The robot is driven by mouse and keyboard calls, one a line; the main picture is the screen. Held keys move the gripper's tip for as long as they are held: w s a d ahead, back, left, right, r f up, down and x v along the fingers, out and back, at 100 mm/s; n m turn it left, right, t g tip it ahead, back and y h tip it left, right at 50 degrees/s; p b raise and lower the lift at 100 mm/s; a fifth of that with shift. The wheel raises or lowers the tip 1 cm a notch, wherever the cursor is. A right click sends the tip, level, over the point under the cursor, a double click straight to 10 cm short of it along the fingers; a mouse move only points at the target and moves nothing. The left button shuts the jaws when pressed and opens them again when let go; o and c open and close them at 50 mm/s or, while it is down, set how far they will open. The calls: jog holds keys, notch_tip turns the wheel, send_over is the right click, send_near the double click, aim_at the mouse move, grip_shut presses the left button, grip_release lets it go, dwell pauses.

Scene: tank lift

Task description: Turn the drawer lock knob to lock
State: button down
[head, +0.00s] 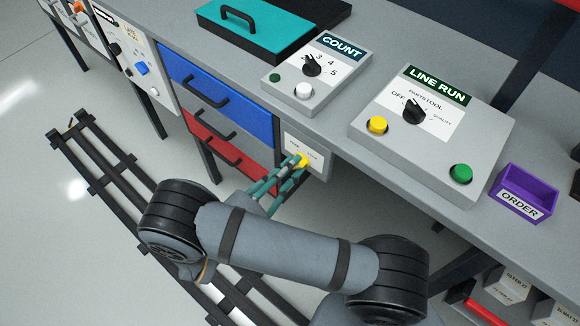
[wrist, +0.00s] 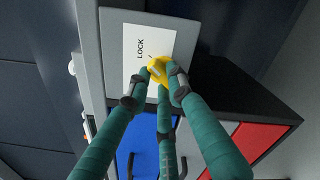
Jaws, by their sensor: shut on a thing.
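The yellow lock knob (head: 304,160) sits on a white label plate on a grey panel (head: 319,146) to the right of the drawers. It also shows in the wrist view (wrist: 158,70), in front of the plate marked LOCK (wrist: 140,48). My gripper (head: 297,163) has teal fingers, and they are shut on the knob. In the wrist view the fingertips (wrist: 160,76) close around the knob from several sides. The fingers hide part of the knob and of the label, so I cannot tell the knob's setting.
A blue drawer (head: 215,88) is above a red drawer (head: 205,128), both with black handles. The COUNT box (head: 300,95), the LINE RUN box (head: 470,125) and a purple ORDER bin (head: 540,182) stand on the grey bench. A dark rail (head: 98,170) runs along the floor.

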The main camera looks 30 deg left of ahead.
jog(key=shift+m, duration=0.3)
jog(key=c, duration=1.6)
grip_release()
jog(key=shift+o, duration=0.3)
jog(key=s+a, duration=0.2)
jog(key=s, duration=0.9)
jog(key=shift+s+a, duration=0.2)
jog(key=shift+s, duration=0.2)
jog(key=shift+w, duration=0.1)
jog(key=w+d, duration=0.2)
jog(key=w, duration=0.9)
jog(key=shift+w+d, duration=0.2)
jog(key=shift+w, duration=0.1)
